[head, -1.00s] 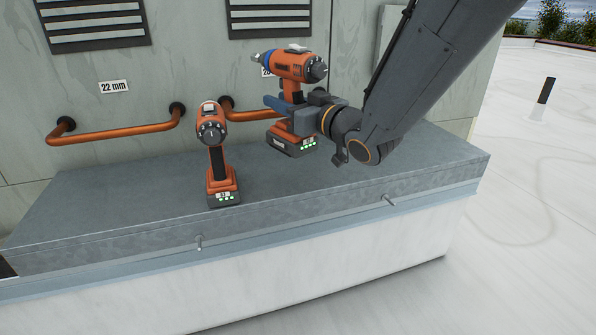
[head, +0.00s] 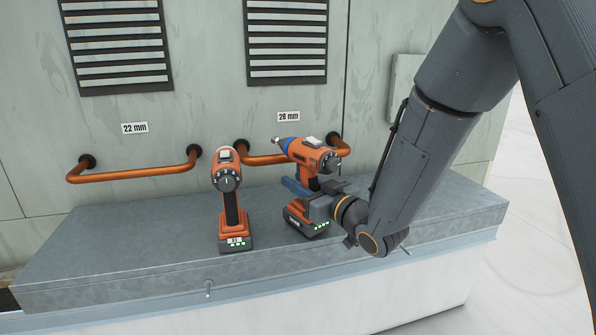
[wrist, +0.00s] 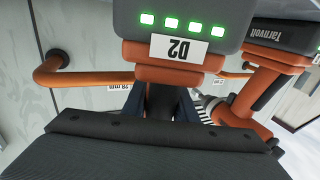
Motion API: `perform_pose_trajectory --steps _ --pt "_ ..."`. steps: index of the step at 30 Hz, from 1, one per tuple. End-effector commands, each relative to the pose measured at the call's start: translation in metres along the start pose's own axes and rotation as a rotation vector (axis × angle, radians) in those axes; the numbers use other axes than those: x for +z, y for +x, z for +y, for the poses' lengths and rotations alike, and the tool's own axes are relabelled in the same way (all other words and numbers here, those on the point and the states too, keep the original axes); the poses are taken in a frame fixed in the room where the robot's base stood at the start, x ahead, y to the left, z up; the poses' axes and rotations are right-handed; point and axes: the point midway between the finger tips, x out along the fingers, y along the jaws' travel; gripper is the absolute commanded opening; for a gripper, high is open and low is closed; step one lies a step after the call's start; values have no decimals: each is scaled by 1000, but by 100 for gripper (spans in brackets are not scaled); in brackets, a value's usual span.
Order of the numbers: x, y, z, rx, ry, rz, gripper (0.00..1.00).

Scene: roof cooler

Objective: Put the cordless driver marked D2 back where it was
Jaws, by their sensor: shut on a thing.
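My gripper (head: 303,188) is shut on the handle of the orange and black cordless driver D2 (head: 312,153). D2 is roughly upright, its blue-collared nose pointing to the back left. In the wrist view its battery (wrist: 180,25) shows the D2 label and several green lights. D2 is over the grey metal ledge (head: 130,240), in front of the right-hand copper pipe and below the 28 mm label (head: 289,116). I cannot tell whether its battery touches the ledge. A second, similar driver (head: 230,195) stands upright on the ledge to the left; its label is too small to read surely.
A copper pipe (head: 130,174) juts from the wall under the 22 mm label (head: 134,128). The other copper pipe (head: 262,159) runs behind D2. Vents are above. The ledge is clear on the left and at the right end.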

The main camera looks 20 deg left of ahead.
Motion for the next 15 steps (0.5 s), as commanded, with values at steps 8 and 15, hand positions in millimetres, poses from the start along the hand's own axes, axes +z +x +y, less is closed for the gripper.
perform_pose_trajectory --steps 8,15 --pt "4 0 0 0 -2 8 0" --pt "7 1 0 0 -2 7 0"
